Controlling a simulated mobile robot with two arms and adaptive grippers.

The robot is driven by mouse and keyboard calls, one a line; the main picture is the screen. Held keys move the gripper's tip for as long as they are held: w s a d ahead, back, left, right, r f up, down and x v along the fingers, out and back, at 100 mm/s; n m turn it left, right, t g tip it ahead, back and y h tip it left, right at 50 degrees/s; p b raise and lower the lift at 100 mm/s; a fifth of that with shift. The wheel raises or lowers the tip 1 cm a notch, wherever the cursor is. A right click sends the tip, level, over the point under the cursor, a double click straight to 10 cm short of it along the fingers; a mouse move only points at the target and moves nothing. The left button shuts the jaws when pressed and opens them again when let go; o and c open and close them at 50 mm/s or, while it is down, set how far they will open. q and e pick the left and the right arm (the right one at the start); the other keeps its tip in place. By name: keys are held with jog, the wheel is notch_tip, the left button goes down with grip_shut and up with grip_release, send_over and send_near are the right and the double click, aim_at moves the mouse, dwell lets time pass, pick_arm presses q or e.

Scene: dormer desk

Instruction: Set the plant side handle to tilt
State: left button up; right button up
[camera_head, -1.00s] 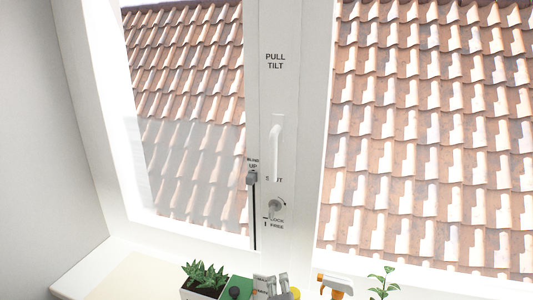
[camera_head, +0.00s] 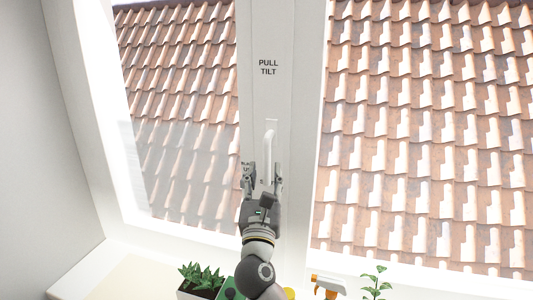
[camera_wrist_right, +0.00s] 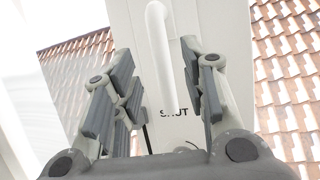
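The white window handle (camera_head: 270,146) is on the pale frame between the two panes, with its grip hanging down. It also shows in the wrist view (camera_wrist_right: 160,50), pointing towards the SHUT lettering. The PULL TILT lettering (camera_head: 268,67) is above it. My right gripper (camera_head: 263,174) is open at the handle's lower end. In the wrist view its fingers (camera_wrist_right: 157,80) stand on either side of the grip, with visible gaps. The gripper hides the lower knob and most lower labels in the head view. My left gripper is not in view.
A potted plant (camera_head: 199,277) and a green item (camera_head: 231,289) stand on the sill below. A spray bottle (camera_head: 328,284) and a seedling (camera_head: 376,281) are to the right. Tiled roofs show through both panes.

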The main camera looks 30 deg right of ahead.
aim_at(267, 162)
jog(key=p+x, duration=0.1)
jog(key=x, duration=0.5)
jog(key=shift+w+d+p, duration=0.1)
jog(key=shift+w+p, duration=0.05)
jog(key=shift+p, duration=0.2)
jog(key=shift+c, duration=0.4)
jog(key=shift+f, duration=0.1)
grip_shut()
